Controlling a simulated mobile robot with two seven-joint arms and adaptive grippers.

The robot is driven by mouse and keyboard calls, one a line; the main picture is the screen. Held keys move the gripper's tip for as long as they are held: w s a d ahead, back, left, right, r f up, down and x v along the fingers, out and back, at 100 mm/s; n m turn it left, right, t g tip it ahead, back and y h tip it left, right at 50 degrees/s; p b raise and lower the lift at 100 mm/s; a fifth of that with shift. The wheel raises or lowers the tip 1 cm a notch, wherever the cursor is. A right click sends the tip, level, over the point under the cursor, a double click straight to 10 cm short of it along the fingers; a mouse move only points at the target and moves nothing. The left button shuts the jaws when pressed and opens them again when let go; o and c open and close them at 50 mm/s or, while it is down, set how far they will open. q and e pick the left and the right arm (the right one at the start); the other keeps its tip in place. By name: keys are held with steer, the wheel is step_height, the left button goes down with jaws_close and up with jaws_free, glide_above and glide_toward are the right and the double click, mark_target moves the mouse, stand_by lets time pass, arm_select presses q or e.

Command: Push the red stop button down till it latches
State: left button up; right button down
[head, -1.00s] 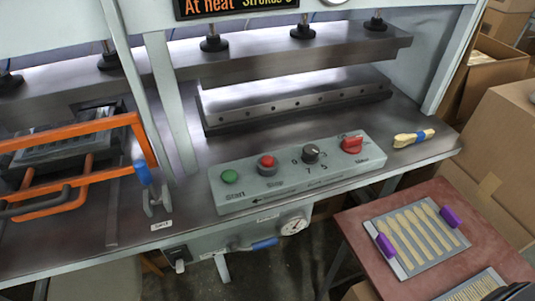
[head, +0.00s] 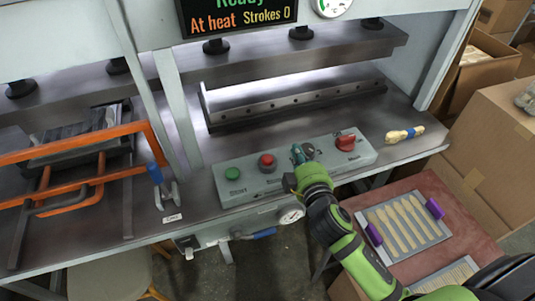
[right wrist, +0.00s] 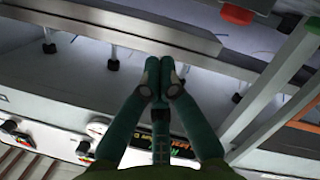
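The red stop button (head: 267,160) is a round cap on the grey control box (head: 234,191), between the green start button (head: 232,173) and the dial area. My right gripper (head: 300,153) is over the control box, right of the stop button and apart from it in the picture; it covers most of the black dial. In the right wrist view its two fingers (right wrist: 160,72) are together with nothing between them. A red cap, likely the stop button (right wrist: 237,14), shows at the top of that view. My left gripper is out of view.
A red knob (head: 346,142) stands at the box's right end. The press plate (head: 290,62) hangs behind the box. An orange-handled frame (head: 90,150) is at left. A tray (head: 384,222) of spoons is at lower right.

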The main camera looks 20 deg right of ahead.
steer(key=w+a+r+n+t+y, duration=0.2)
steer(key=a+r+n, duration=0.15)
steer(key=r, duration=0.25)
steer(key=w+a+r+n+t+y, duration=0.1)
steer(key=a+r+n+t+y, duration=0.15)
steer(key=r+n, duration=0.2)
steer(key=s+a+r+n+g+y, duration=0.1)
steer(key=a+r+n+g+y, duration=0.3)
steer(key=n+y, duration=0.45)
steer(key=s+a+r+n+g+y, duration=0.1)
steer(key=a+r+n+g+y, duration=0.1)
steer(key=a+n+g+y, duration=0.65)
steer(key=w+d+f+n+h, duration=0.2)
steer(key=d+f+n+h, duration=0.2)
steer(key=d+h, duration=0.2)
steer(key=w+d+f+n+h+p, duration=0.1)
steer(key=w+d+f+n+h, duration=0.1)
steer(key=d+f+n+h, duration=0.3)
steer(key=d+h, duration=0.2)
steer(key=h, duration=0.1)
steer(key=shift+d+f+n+g+h, duration=0.15)
steer(key=shift+f+n+g+h, duration=0.05)
steer(key=shift+n+g+h, duration=0.15)
steer(key=shift+w, duration=0.1)
